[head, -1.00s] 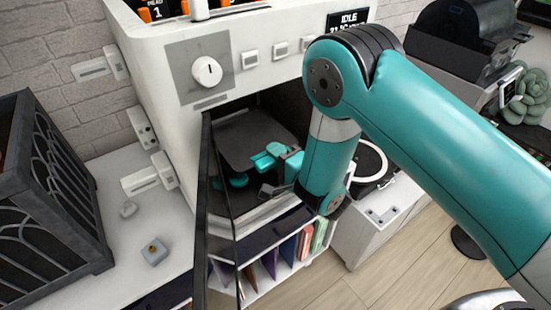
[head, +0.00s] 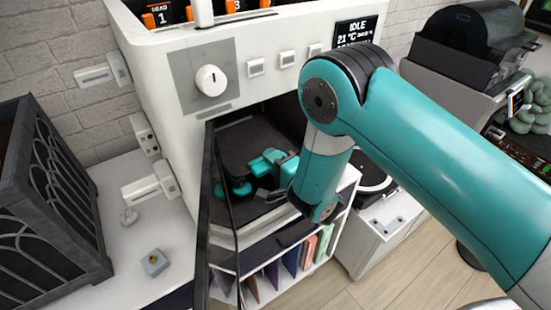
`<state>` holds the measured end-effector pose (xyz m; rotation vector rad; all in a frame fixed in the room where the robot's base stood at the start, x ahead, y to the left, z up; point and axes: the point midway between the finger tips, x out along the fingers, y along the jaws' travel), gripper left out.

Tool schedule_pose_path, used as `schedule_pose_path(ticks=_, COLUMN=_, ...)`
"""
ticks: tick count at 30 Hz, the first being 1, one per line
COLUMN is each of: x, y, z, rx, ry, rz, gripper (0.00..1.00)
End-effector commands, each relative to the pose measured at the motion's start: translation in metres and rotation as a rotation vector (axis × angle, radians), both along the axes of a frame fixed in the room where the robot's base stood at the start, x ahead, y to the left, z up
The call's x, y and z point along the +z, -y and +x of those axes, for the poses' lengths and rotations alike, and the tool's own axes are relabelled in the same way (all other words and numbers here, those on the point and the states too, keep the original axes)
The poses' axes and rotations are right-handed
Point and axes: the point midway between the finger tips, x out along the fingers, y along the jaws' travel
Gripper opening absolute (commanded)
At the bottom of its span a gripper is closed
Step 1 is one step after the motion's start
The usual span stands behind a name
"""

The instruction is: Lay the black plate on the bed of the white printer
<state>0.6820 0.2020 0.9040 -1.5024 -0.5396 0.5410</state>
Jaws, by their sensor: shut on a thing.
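The white printer (head: 165,75) stands against the brick wall with its dark glass door (head: 207,215) swung open toward me. My gripper (head: 250,172) is inside the printer's opening, shut on the black plate (head: 248,140). The plate reaches from the gripper toward the back of the dark chamber. The printer's bed is hard to tell from the plate and the dark interior. I cannot tell whether the plate touches the bed. My arm hides the right side of the opening.
The open door stands close to the left of my gripper. A dark crate (head: 45,190) is at the left on the white counter (head: 110,265), with small parts beside it. Coloured folders (head: 290,262) stand in a shelf below. A turntable (head: 372,182) is to the right.

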Motion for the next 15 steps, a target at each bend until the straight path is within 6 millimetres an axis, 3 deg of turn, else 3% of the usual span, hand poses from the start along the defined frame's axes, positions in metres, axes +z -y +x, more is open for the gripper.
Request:
schedule_pose_path(ticks=5, x=0.0005, y=0.0010, z=0.0004, rx=-0.001, ry=0.001, rz=0.001, gripper=0.00)
schedule_pose_path(ticks=6, x=0.0004, y=0.0011, z=0.0004, rx=-0.001, ry=0.001, rz=0.001, gripper=0.26)
schedule_pose_path(ticks=9, x=0.0004, y=0.0015, z=0.0005, rx=-0.002, ry=0.001, rz=0.001, gripper=0.49)
schedule_pose_path(ticks=15, x=0.0003, y=0.0020, z=0.0006, rx=-0.003, ry=0.000, rz=0.000, gripper=0.51)
